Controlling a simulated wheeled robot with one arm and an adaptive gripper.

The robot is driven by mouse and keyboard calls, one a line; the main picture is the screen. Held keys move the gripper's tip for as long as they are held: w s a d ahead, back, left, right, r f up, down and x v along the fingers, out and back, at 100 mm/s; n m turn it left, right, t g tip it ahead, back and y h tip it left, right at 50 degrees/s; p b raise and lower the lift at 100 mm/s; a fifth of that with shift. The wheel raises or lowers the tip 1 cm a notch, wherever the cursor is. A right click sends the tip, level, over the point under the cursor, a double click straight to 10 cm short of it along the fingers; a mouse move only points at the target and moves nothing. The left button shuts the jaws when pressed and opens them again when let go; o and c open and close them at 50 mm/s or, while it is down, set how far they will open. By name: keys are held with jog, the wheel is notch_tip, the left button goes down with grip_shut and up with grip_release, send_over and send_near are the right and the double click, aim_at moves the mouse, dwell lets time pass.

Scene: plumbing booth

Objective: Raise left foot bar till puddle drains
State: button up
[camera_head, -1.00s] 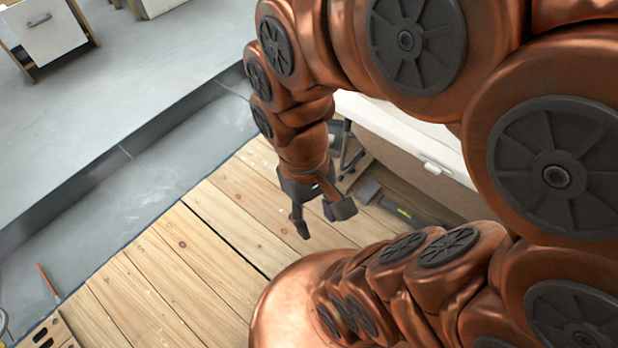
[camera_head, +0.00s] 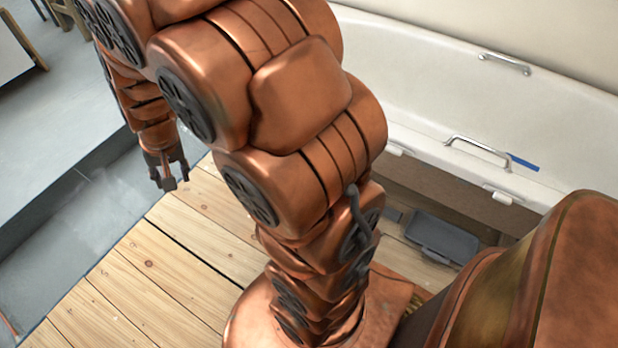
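A white bathtub (camera_head: 430,70) stands along the right. Two metal bars show on it, a far one (camera_head: 505,62) and a nearer one (camera_head: 478,146). Below its rim are two small white fittings, a left one (camera_head: 397,150) and a right one (camera_head: 502,195). I cannot tell which part is the left foot bar. No puddle can be made out, and my arm hides part of the tub. My gripper (camera_head: 170,182) hangs empty at the left, fingers apart, above the edge of the wooden floor, well away from the tub.
A grey case (camera_head: 442,238) lies on the planks beside the tub. A blue strip (camera_head: 522,162) is by the nearer bar. The wooden floor (camera_head: 150,270) is clear at the lower left. A dark step edge (camera_head: 60,205) borders the grey floor.

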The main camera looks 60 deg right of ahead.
jog(key=w+d+f+m+t+h+b, duration=0.45)
jog(key=w+d+f+m+b, duration=0.3)
jog(key=w+d+f, duration=1.3)
jog(key=w+d+f+m+h+b, duration=0.3)
jog(key=d+f+m, duration=0.1)
jog(key=d+f, duration=0.55)
jog(key=s+d+f+m+h+b, duration=0.3)
jog(key=d+f, duration=0.3)
jog(key=f, duration=0.2)
jog(key=s+d+f+m+h+b, duration=0.2)
jog(key=s+d+f+m+h, duration=0.1)
jog(key=d+f, duration=0.3)
jog(key=s+d+f+m+g+h+b, duration=0.1)
jog(key=s+f+g+b, duration=0.1)
jog(key=s+f, duration=0.3)
jog(key=s+d+f+m+g+h+b, duration=0.1)
jog(key=s+f+m+g+h, duration=0.1)
jog(key=s+f, duration=0.3)
jog(key=s+d+f+m+g+h+b, duration=0.2)
jog(key=s+f, duration=0.3)
jog(key=s, duration=0.3)
jog(key=shift+f+b, duration=0.2)
jog(key=shift+b, duration=0.1)
jog(key=d+b, duration=0.3)
jog(key=d, duration=0.3)
jog(key=shift+w+d+f+b, duration=0.1)
jog(key=shift+w+b, duration=0.05)
jog(key=shift+b, duration=0.15)
jog(key=shift+d, duration=0.75)
